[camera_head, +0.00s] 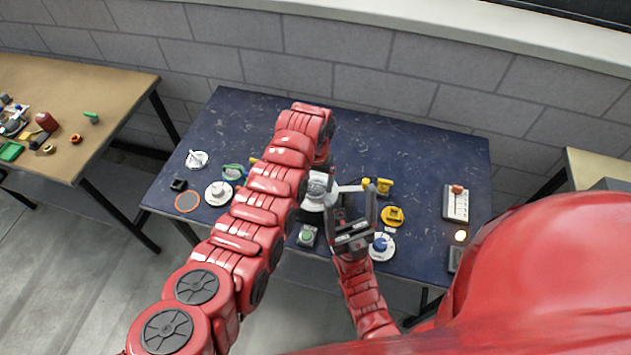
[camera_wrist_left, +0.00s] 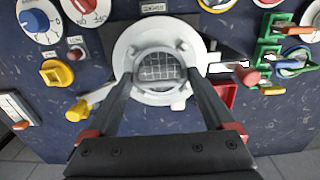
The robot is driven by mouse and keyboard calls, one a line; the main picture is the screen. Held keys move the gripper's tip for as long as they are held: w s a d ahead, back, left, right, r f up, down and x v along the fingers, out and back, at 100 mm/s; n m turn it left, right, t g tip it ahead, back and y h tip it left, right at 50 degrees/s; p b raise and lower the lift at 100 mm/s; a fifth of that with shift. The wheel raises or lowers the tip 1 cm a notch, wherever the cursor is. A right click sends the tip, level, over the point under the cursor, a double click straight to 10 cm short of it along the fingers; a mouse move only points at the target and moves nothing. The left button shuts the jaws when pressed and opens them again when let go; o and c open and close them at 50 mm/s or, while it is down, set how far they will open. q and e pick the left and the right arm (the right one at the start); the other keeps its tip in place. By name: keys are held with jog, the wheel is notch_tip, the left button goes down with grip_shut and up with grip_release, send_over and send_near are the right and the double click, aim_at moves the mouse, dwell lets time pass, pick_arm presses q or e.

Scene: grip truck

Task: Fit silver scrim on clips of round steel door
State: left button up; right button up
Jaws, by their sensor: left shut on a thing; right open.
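The silver scrim (camera_wrist_left: 158,68), a round piece with a wire grid, sits between the fingertips of my left gripper (camera_wrist_left: 160,80) in the left wrist view. The left gripper is shut on it. The scrim lies over the middle of the round steel door (camera_wrist_left: 125,50), a pale ring; I cannot tell whether it is in the clips. In the head view the door (camera_head: 314,190) is partly covered by my left arm, which hides the left fingers. My right gripper (camera_head: 354,203) is open and empty, just right of the door.
Around the door on the dark blue table (camera_head: 430,165) are a yellow knob (camera_wrist_left: 57,73), a blue dial (camera_wrist_left: 40,20), green clamps (camera_wrist_left: 268,52) and a yellow-tipped lever (camera_wrist_left: 85,106). An orange-rimmed disc (camera_head: 187,202) lies at the left. The table's back left is clear.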

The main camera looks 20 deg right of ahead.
aim_at(316, 182)
pick_arm(q)
jog(key=shift+f+b, duration=0.3)
jog(key=shift+b, duration=0.1)
dwell(0.7)
jog(key=o, duration=1.1)
jog(key=shift+r, duration=0.1)
jog(key=shift+r+p, duration=0.65)
jog(key=shift+r, duration=0.7)
jog(key=shift+r+p, duration=0.45)
jog(key=shift+r, duration=1.9)
